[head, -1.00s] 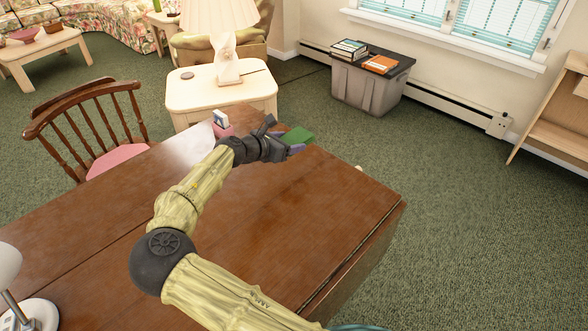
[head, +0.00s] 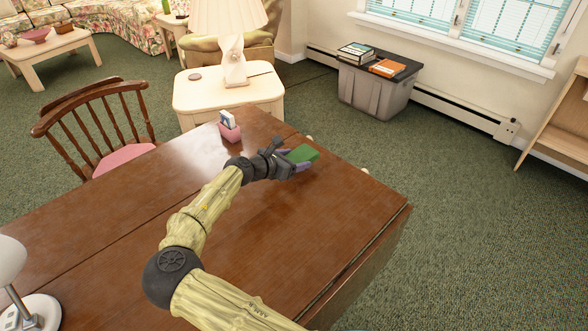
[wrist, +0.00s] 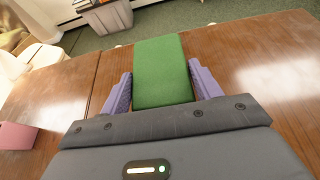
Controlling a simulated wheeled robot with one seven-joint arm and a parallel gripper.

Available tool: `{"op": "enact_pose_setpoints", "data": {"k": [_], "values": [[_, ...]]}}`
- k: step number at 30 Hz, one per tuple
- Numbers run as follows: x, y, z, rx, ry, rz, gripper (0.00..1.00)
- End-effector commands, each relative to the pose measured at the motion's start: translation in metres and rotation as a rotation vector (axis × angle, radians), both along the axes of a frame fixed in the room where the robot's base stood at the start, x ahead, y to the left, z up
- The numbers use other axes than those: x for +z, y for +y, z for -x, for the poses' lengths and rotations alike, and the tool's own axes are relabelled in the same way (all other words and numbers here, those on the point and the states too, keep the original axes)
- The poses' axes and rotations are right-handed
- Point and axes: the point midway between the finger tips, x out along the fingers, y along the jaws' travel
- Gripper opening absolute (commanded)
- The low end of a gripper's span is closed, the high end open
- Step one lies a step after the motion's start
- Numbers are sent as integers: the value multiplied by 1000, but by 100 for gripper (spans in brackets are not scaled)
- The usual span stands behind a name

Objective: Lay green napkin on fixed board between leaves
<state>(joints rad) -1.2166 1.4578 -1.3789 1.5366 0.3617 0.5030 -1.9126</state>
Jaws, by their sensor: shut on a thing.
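The green napkin (head: 303,153) is a flat folded rectangle held out in front of my gripper (head: 292,159) over the far right part of the brown wooden table (head: 265,220). In the wrist view the napkin (wrist: 162,70) lies between the two purple fingers of my gripper (wrist: 160,88), which are shut on it. The table has long seams running along its top between a fixed middle board and its leaves. The napkin appears above the tabletop; its exact height is hard to tell.
A pink holder (head: 229,131) with a white and blue item stands at the table's far edge. A white lamp (head: 22,290) stands at the near left. A wooden chair (head: 95,130) is at the left side. The right part of the tabletop is clear.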

Motion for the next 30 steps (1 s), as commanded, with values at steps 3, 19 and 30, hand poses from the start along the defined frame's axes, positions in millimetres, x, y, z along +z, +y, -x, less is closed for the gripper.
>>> {"op": "enact_pose_setpoints", "data": {"k": [3,19,30], "values": [[-2,0,0,0,1,1,38],[-37,-2,0,-3,1,1,38],[-39,-2,0,-3,1,1,85]]}}
